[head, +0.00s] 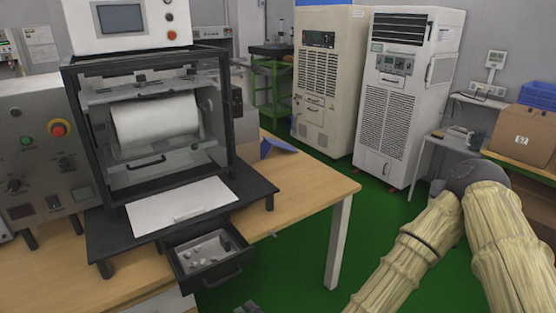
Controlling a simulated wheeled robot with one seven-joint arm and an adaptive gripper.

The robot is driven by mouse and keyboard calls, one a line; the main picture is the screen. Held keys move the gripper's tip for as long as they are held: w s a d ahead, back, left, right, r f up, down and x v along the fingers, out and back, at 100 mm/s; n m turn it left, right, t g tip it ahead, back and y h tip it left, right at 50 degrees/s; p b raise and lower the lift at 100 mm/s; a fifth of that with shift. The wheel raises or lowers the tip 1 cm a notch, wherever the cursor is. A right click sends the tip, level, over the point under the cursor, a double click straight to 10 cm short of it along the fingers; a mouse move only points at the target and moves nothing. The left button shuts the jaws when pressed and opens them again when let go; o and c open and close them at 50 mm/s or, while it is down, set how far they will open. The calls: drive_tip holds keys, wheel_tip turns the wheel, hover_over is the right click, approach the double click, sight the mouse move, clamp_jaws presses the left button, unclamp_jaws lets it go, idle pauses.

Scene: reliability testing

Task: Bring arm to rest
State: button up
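My arm (415,250) shows at the lower right in a tan, wrinkled cover. It bends at a dark grey elbow joint (466,176), and the forearm runs down and left out of the bottom edge. A small dark grey piece at the bottom edge, in front of the open drawer, looks like the tip of my gripper (248,307). Too little of it shows to tell whether it is open or shut, or whether it holds anything.
A wooden table (318,186) carries a black-framed machine with a white drum (155,125). Its small drawer (208,262) is pulled open with small pieces inside. Tall white cabinets (408,95) stand behind. A cardboard box (523,135) sits at right. Green floor (380,215) is clear between.

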drive_tip(key=s+d+f+n+g+h, duration=0.1)
drive_tip(key=s+d+f+n+g, duration=0.1)
drive_tip(key=s+d+f, duration=0.3)
drive_tip(key=s+f+n+g+h, duration=0.1)
drive_tip(key=s+f+n+g, duration=0.1)
drive_tip(key=f, duration=0.5)
drive_tip(key=s+d+f+n+g+h, duration=0.1)
drive_tip(key=s+d+f+g+h, duration=0.1)
drive_tip(key=s+d, duration=0.3)
drive_tip(key=s+d+f+n+g+h+p, duration=0.1)
drive_tip(key=s+d+f, duration=0.4)
drive_tip(key=d, duration=0.7)
drive_tip(key=s+d+f+n+g+h, duration=0.3)
drive_tip(key=s+d+f+g+h, duration=0.1)
drive_tip(key=d, duration=0.4)
drive_tip(key=shift+s+d+g, duration=0.3)
drive_tip(key=shift+s+d, duration=0.1)
drive_tip(key=shift+s, duration=0.25)
